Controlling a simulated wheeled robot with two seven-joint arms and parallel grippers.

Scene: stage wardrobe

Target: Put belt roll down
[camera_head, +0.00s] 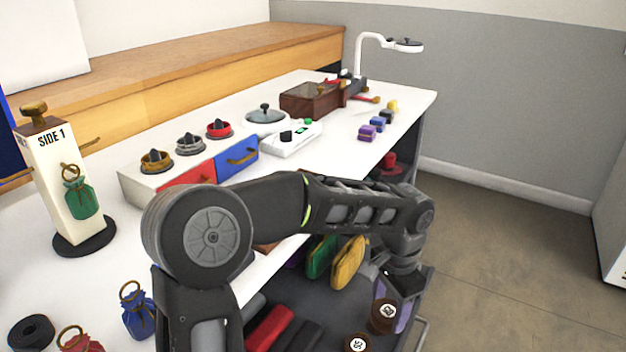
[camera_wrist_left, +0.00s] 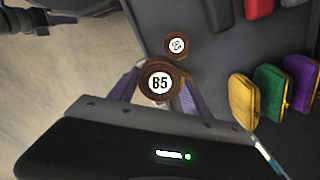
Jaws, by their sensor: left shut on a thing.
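A brown belt roll with a white round label reading B5 (camera_wrist_left: 160,82) sits between the fingers of my left gripper (camera_wrist_left: 161,92). In the head view this roll (camera_head: 383,317) shows beside my left gripper (camera_head: 398,292), low at the shelf's outer edge. The gripper is shut on it. A second brown roll with a white label (camera_head: 357,345) is close by and also shows just beyond the held one in the left wrist view (camera_wrist_left: 176,45). I cannot tell whether the held roll touches the shelf. My right gripper is out of view.
The grey lower shelf (camera_wrist_left: 215,45) holds yellow (camera_head: 348,262), green (camera_head: 320,256) and purple pouches, plus red (camera_head: 269,328) and dark rolled items. The white tabletop (camera_head: 330,150) above carries drawers, knobs and a wooden box (camera_head: 308,100). Open floor (camera_head: 500,260) lies right.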

